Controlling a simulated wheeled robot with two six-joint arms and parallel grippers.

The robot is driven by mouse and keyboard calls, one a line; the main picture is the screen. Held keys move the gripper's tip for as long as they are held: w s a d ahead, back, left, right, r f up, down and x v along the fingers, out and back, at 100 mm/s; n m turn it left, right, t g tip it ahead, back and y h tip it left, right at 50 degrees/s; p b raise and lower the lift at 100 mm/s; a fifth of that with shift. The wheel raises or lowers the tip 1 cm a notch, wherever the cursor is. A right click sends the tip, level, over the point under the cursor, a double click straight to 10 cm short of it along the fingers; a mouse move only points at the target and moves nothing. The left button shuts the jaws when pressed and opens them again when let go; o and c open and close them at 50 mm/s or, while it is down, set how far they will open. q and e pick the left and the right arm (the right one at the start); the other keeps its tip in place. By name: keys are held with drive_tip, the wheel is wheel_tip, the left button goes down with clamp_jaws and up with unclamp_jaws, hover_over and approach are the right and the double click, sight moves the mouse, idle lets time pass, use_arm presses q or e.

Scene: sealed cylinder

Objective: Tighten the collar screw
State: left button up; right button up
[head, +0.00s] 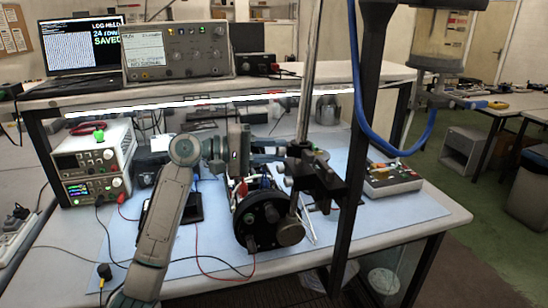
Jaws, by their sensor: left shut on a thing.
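The collar screw is too small and too covered by the fingers to make out clearly. Below it, a black clamp block (318,184) grips the post. A black round-ended cylinder (262,222) with small fittings on its face lies on its side just left of the clamp, below the gripper. My right gripper is not in view.
A blue mat (415,208) covers the bench. A control box (392,179) with coloured buttons stands right of the post. Stacked power supplies (93,160) stand at left, with red and black leads running across the mat. A thick frame upright and blue hose (363,80) cross the right foreground.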

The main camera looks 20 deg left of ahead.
use_arm(q)
drive_tip(key=m+b, duration=0.2)
drive_tip(key=m, duration=0.1)
drive_tip(key=shift+f+m, duration=0.2)
drive_tip(key=shift+m, duration=0.1)
drive_tip(key=m+b, duration=0.1)
drive_tip(key=m, duration=0.2)
drive_tip(key=shift+m+y+b, duration=0.3)
drive_tip(key=shift+y+b, duration=0.1)
drive_tip(key=m+b, duration=0.2)
drive_tip(key=m, duration=0.1)
drive_tip(key=m+b, duration=0.1)
drive_tip(key=m, duration=0.1)
drive_tip(key=shift+m, duration=0.8)
drive_tip(key=shift+r+m+y+b, duration=0.1)
drive_tip(key=shift+m+y+b, duration=0.3)
drive_tip(key=shift+m+b, duration=0.15)
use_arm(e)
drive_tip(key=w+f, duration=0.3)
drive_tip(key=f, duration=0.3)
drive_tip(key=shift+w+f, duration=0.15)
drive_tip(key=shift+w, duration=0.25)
